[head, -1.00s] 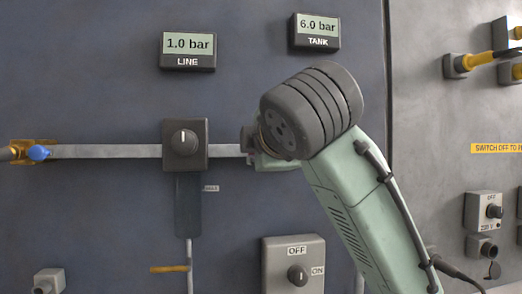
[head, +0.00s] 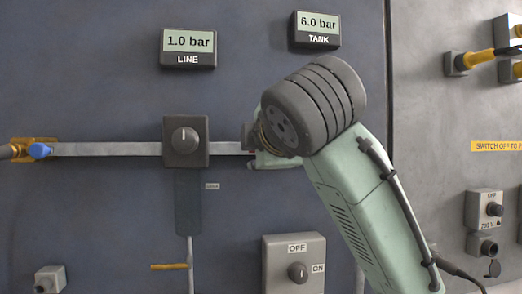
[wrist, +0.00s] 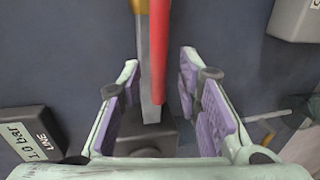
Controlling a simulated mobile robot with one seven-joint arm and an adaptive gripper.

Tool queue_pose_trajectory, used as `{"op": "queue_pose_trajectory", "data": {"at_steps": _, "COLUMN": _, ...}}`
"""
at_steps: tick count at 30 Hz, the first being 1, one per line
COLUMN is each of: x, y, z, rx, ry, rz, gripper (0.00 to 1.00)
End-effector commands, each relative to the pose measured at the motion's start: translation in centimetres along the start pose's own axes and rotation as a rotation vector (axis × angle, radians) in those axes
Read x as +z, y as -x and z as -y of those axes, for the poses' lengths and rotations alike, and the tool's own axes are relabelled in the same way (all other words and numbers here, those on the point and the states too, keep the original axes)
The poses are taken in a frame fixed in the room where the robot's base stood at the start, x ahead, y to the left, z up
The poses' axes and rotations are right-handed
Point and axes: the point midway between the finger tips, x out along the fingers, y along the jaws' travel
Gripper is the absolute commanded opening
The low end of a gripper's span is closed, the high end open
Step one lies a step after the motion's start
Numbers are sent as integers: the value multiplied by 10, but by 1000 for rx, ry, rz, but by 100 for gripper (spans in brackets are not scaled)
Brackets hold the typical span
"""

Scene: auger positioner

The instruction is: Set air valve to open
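A red bar (wrist: 159,50), which looks like the air valve's lever, lies along the grey pipe (wrist: 147,60) in the wrist view. A brass fitting (wrist: 137,5) shows at the top edge there. My gripper (wrist: 158,62) is open, with one purple-padded finger on each side of the bar. Gaps show between the bar and both pads.
A dark knob box (head: 186,141) sits on the pipe left of my arm; it also shows below the bar in the wrist view (wrist: 150,138). The LINE display (head: 188,48) reads 1.0 bar and the TANK display (head: 316,30) 6.0 bar. An OFF/ON switch (head: 294,263) is below.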

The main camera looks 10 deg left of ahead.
Motion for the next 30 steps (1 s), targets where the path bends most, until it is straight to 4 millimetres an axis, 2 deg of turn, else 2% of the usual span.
{"op": "queue_pose_trajectory", "data": {"at_steps": 5, "x": -1, "y": 28, "z": -1, "rx": 4, "ry": 4, "rz": 1, "gripper": 31}}
{"op": "queue_pose_trajectory", "data": {"at_steps": 12, "x": 0, "y": 80, "z": -1, "rx": 4, "ry": 2, "rz": 2, "gripper": 31}}
{"op": "queue_pose_trajectory", "data": {"at_steps": 16, "x": 0, "y": 101, "z": -1, "rx": 3, "ry": 2, "rz": 3, "gripper": 31}}
{"op": "queue_pose_trajectory", "data": {"at_steps": 21, "x": 0, "y": 115, "z": 0, "rx": 1, "ry": 1, "rz": 1, "gripper": 31}}
{"op": "queue_pose_trajectory", "data": {"at_steps": 30, "x": 0, "y": 117, "z": 0, "rx": 0, "ry": 1, "rz": 1, "gripper": 31}}
